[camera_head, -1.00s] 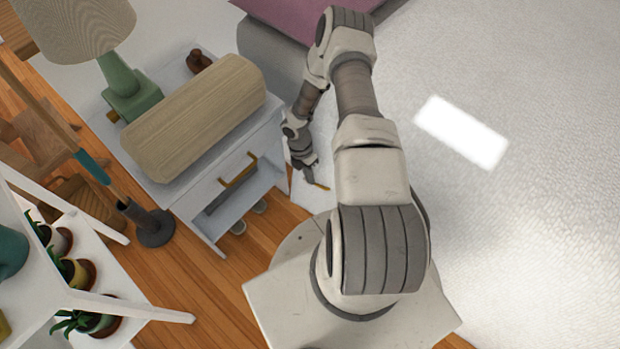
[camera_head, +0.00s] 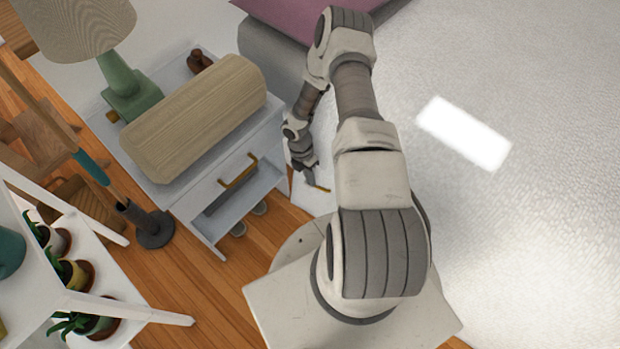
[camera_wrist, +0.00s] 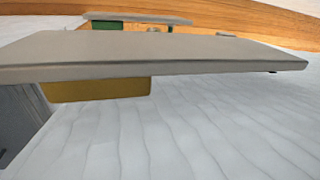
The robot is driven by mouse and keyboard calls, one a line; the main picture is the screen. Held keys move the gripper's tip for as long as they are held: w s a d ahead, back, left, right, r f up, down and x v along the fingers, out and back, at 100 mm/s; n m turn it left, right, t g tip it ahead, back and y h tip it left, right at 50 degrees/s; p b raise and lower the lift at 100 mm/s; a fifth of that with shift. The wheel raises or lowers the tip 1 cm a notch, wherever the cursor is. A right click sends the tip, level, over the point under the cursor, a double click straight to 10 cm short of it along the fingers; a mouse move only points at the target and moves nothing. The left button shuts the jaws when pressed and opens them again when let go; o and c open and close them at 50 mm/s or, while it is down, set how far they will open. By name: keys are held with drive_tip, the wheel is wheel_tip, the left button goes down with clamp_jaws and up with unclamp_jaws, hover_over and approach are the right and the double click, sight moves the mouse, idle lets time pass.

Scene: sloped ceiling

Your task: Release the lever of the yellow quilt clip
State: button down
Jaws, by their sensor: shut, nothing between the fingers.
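The yellow quilt clip (camera_wrist: 100,90) is close up in the wrist view, with a long flat grey lever (camera_wrist: 160,55) stretching across the picture above the yellow part. The lever looks roughly parallel to the white quilt (camera_wrist: 190,130). In the head view the clip is a small yellow strip (camera_head: 321,188) at the quilt's edge, right by my gripper (camera_head: 309,178). My gripper is shut with nothing held. A dark grey part, likely a finger, shows at the lower left of the wrist view, beside the clip; I cannot tell whether they touch.
A green clip (camera_wrist: 108,25) with a grey lever lies farther back. A white nightstand (camera_head: 185,205) carrying a beige bolster (camera_head: 195,118) and green lamp (camera_head: 128,88) stands left of my gripper. A white plant shelf (camera_head: 140,309) is at lower left.

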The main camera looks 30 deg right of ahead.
drive_tip(key=shift+r, duration=0.65)
drive_tip(key=d+p+v, duration=0.1)
drive_tip(key=p+v, duration=0.3)
drive_tip(key=v, duration=1.3)
drive_tip(key=shift+a+r+p, duration=0.2)
drive_tip(key=shift+a+p, duration=0.15)
drive_tip(key=shift+a, duration=0.15)
drive_tip(key=shift+a, duration=0.1)
